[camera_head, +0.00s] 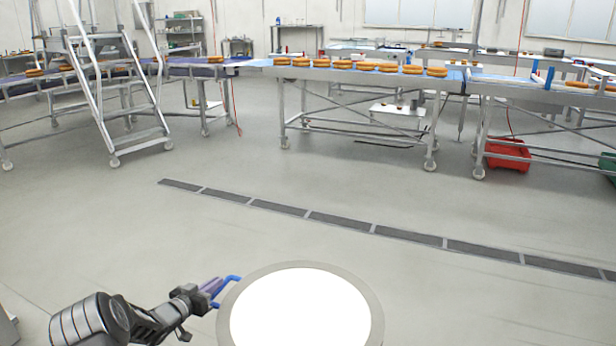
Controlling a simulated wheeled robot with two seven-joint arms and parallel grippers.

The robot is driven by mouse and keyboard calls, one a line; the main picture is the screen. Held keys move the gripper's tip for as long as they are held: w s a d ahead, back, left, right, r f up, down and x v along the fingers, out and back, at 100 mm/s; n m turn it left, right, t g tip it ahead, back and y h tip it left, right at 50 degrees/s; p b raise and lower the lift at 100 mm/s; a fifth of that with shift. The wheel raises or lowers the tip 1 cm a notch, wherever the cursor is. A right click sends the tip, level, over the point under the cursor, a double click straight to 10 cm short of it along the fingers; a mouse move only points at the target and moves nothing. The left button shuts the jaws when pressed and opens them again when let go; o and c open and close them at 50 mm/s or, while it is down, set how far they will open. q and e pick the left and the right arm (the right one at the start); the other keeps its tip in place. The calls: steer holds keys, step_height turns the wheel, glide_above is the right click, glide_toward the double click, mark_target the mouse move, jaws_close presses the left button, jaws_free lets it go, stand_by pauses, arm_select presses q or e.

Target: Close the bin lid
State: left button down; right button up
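A round bin (366,287) with a wide grey rim stands at the bottom centre of the head view, cut off by the lower edge. Inside the rim is a plain bright white disc; I cannot tell whether it is a lid or the bin's inside. A bent blue bar (231,279), like a handle, juts out at the rim's left side. My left gripper (212,287) reaches in from the lower left, its purplish fingers at the blue bar. Whether the fingers grip the bar is too small to tell. My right gripper is out of view.
A dark drain strip (340,220) crosses the open grey floor. Beyond it stand conveyor tables (290,72) carrying several orange-brown filled rounds (388,68). A metal step ladder (118,95) stands at left, and a red crate (508,154) at right.

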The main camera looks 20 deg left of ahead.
arm_select(q)
steer(key=shift+s+d+f, duration=0.1)
steer(key=shift+s+f, duration=0.05)
steer(key=shift+f, duration=0.3)
steer(key=shift+s+d+f, duration=0.1)
steer(key=shift+s+f, duration=0.05)
steer(key=shift+f, duration=0.3)
step_height(320, 180, up, 12)
steer(key=shift+w+a+f+p, duration=0.15)
steer(key=shift+w+p, duration=0.15)
steer(key=shift+p, duration=0.15)
